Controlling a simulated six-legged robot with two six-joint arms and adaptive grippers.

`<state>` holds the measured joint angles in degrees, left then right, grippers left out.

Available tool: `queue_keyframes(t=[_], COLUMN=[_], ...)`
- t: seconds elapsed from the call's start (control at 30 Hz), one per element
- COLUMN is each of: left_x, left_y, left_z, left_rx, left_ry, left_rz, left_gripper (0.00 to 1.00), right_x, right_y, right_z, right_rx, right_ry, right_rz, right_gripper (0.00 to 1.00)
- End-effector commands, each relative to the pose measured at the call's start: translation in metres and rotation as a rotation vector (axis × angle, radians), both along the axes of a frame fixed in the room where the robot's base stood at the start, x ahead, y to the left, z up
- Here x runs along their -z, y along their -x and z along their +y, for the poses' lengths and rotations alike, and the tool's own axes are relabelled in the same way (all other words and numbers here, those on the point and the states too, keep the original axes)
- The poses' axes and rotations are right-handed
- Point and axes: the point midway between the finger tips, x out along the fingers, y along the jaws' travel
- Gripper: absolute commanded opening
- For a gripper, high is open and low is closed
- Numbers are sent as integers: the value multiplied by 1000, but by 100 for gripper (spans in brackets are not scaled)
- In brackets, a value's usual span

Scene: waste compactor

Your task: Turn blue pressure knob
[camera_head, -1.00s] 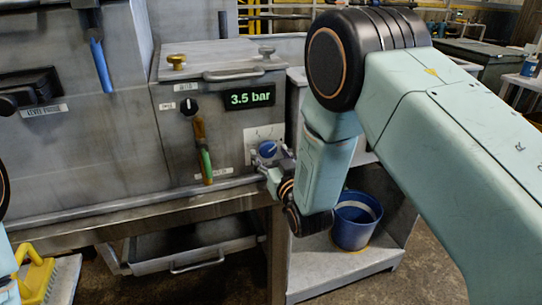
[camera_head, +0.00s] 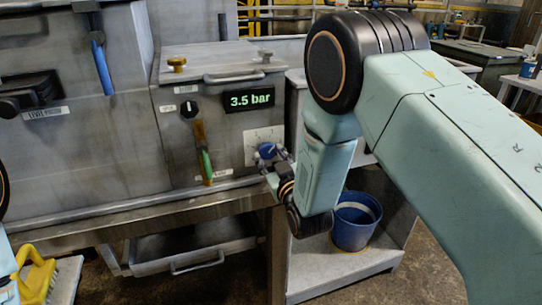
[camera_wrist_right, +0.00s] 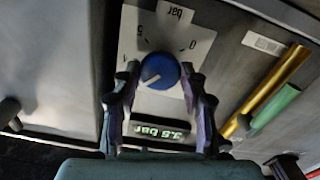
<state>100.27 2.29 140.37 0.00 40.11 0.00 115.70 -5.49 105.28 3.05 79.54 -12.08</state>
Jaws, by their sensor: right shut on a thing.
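The blue pressure knob (camera_head: 267,151) sits on a pale dial plate (camera_head: 252,143) on the compactor's front panel. In the right wrist view the blue knob (camera_wrist_right: 160,71) lies between the fingertips, with a white pointer line and scale marks around it. My right gripper (camera_head: 275,163) is at the knob, its fingers closed on the knob's sides; it also shows in the right wrist view (camera_wrist_right: 160,85). The display (camera_head: 250,98) reads 3.5 bar. My left gripper is not in view; only a bit of the left arm shows at the left edge.
A rail (camera_head: 130,206) runs below the panel. A blue bucket (camera_head: 356,222) stands on the lower shelf. A yellow brush (camera_head: 37,277) is at lower left.

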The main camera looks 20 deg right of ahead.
Motion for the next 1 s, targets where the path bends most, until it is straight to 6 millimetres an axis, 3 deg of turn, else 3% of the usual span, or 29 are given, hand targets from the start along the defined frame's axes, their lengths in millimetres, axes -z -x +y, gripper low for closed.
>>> queue_keyframes(t=[0.3, 0.67, 0.7, 0.93, 1.0], left_x=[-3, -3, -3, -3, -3], left_y=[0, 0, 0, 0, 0], left_z=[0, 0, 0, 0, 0], left_rx=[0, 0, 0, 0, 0], left_ry=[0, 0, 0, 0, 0], left_rz=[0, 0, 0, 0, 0], left_gripper=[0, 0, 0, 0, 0], right_x=[-2, -2, -2, -1, -1], right_y=[-1, -1, -1, -1, -1], right_z=[-1, -1, -1, -1, -1], right_rx=[0, 1, 1, 1, 1], right_ry=[216, 232, 232, 231, 231], right_rz=[-11, -11, -11, -10, -9], right_gripper=[12, 12, 46, 65, 67])
